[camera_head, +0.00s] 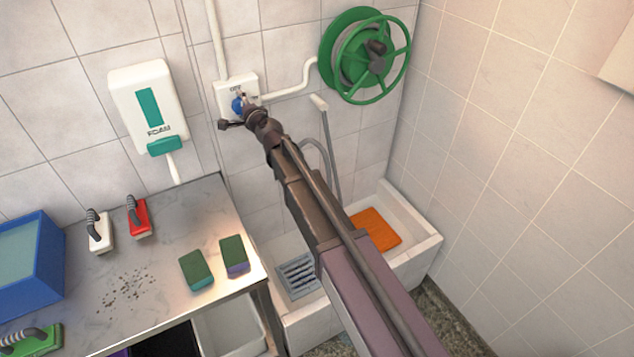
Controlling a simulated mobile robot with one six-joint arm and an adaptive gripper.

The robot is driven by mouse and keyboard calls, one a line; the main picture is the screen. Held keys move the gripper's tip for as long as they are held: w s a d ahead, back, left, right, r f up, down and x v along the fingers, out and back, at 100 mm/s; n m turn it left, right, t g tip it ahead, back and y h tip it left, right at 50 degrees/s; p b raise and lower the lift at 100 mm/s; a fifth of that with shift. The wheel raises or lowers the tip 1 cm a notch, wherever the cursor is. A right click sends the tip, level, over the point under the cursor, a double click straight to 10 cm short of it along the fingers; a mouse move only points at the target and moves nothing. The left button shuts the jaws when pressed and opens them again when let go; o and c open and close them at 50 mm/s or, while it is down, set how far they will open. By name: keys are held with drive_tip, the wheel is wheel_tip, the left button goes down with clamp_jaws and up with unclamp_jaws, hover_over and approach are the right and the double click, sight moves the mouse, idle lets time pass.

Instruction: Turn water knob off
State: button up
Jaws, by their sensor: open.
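The water knob (237,104) is a small blue knob on a white square plate (226,87) on the tiled back wall, with dark lettering above it that looks like "OFF". White pipes run from the plate, one upward and one right to the hose reel. My arm reaches up from the lower right, and my gripper (241,109) is at the plate, right at the knob. It is open, with a dark finger part showing just below the knob. The wrist covers the plate's lower right part. I cannot tell whether the fingers touch the knob.
A green hose reel (343,50) hangs right of the plate. A white foam dispenser (143,98) is left. Below, a metal table (135,262) holds brushes, sponges and a blue bin (42,285). A white basin (418,247) stands under my arm. A side wall is at right.

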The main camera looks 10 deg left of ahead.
drive_tip(key=m, duration=0.4)
drive_tip(key=shift+f+y+b, duration=0.1)
drive_tip(key=shift+y+b, duration=0.2)
drive_tip(key=shift+b, duration=0.1)
drive_tip(key=m, duration=0.3)
drive_tip(key=shift+m+t+b, duration=0.3)
drive_tip(key=shift+m+b, duration=0.05)
drive_tip(key=shift+m, duration=0.05)
drive_tip(key=v, duration=1.4)
drive_tip(key=s+d+f+n+g+h+b, duration=0.1)
drive_tip(key=s+d+f+n+g, duration=0.1)
drive_tip(key=d+f+n, duration=0.4)
drive_tip(key=s+d+f+n+g+h+b, duration=0.1)
drive_tip(key=s+d+f+n+g+b, duration=0.1)
drive_tip(key=d+f+n+g, duration=0.3)
drive_tip(key=shift+s+d+f+n+h, duration=0.35)
drive_tip(key=shift+d+f+n, duration=1)
drive_tip(key=shift+d, duration=0.8)
